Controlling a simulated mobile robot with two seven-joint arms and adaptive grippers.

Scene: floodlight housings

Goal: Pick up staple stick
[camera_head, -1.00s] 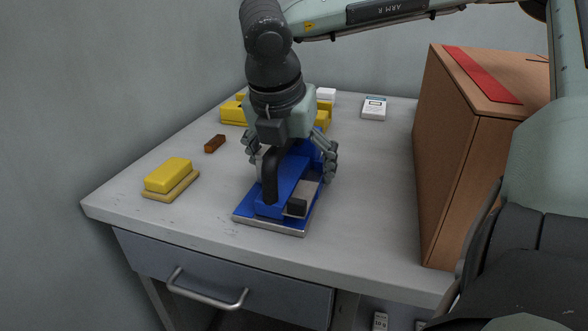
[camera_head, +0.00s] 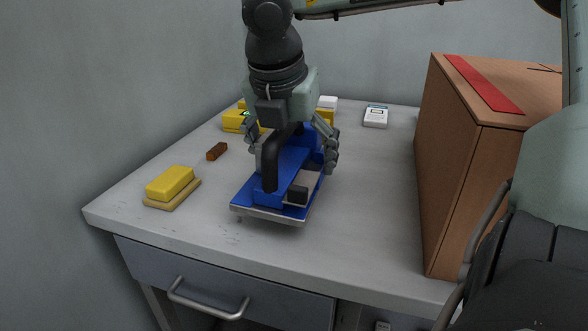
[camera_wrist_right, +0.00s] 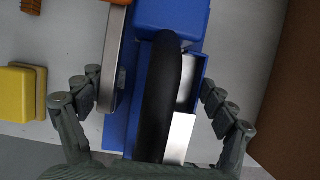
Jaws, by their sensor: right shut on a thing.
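A small brown bar (camera_head: 216,151), which looks like the staple stick, lies alone on the bench, left of my right gripper. A ridged orange-brown piece (camera_wrist_right: 34,20) shows at the top left corner of the right wrist view. My right gripper (camera_head: 290,148) points down with its fingers on both sides of a blue device (camera_head: 289,170) with a black curved handle (camera_head: 269,163) and a metal-edged base. It is shut on this device, which is tilted and lifted off the bench at its front edge. The device also fills the middle of the right wrist view (camera_wrist_right: 120,130). My left gripper is out of view.
A yellow block (camera_head: 170,183) on a tan base sits at the left bench edge. Yellow items (camera_head: 238,121) and a white labelled box (camera_head: 376,116) stand at the back. A brown box (camera_head: 480,150) with a red strip blocks the right. The bench front is clear.

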